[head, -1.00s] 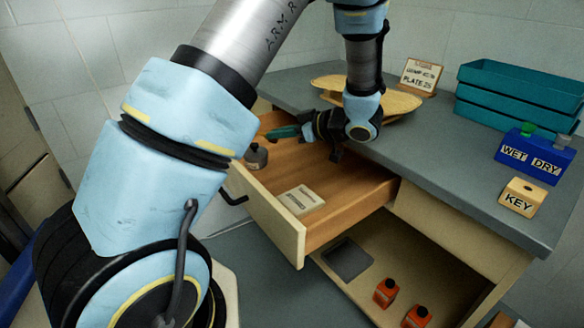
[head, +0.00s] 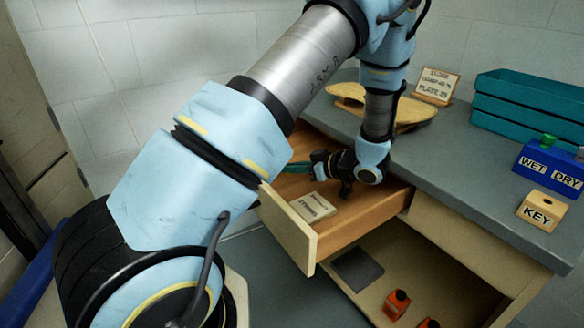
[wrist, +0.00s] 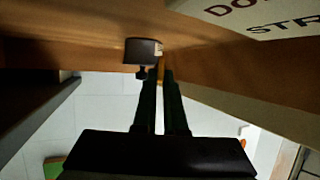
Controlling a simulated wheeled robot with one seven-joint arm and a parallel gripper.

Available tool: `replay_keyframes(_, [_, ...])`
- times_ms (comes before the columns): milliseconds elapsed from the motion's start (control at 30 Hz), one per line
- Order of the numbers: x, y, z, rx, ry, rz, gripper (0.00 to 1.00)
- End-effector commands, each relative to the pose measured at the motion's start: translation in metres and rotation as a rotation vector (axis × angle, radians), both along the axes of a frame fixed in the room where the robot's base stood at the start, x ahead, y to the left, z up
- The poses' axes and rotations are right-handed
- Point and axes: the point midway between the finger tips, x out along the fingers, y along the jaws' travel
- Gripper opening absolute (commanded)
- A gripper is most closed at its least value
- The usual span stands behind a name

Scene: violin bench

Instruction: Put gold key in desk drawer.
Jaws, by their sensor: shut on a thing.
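The desk drawer (head: 357,222) is pulled open under the desk top. A dark jar (wrist: 143,50) is beside the fingertips in the wrist view.
A pale lettered box (head: 313,207) lies in the drawer, right of the fingers in the wrist view. On the desk top are a KEY block (head: 541,210), a blue WET/DRY holder (head: 548,168), teal trays (head: 530,105) and a wooden violin plate (head: 405,112). Orange bottles (head: 397,304) stand on the shelf below.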

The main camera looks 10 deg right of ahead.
Motion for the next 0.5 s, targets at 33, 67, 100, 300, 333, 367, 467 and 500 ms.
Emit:
replay_keyframes(33, [0.0000, 0.0001, -0.0022, 0.001, 0.001, 0.000, 0.00])
replay_keyframes(67, [0.0000, 0.0001, -0.0030, 0.001, 0.001, 0.000, 0.00])
replay_keyframes(100, [-0.0001, 0.0001, -0.0041, 0.001, 0.001, 0.000, 0.00])
replay_keyframes(300, [-0.0002, 0.0002, -0.0101, 0.001, 0.002, 0.000, 0.00])
replay_keyframes(333, [-0.0002, 0.0001, -0.0105, 0.001, 0.001, -0.001, 0.00])
replay_keyframes(367, [-0.0002, 0.0001, -0.0105, 0.001, 0.001, -0.001, 0.00])
replay_keyframes(467, [-0.0001, 0.0001, -0.0102, 0.001, 0.001, 0.000, 0.13])
replay_keyframes(500, [-0.0001, 0.0000, -0.0101, 0.001, 0.001, 0.000, 0.18])
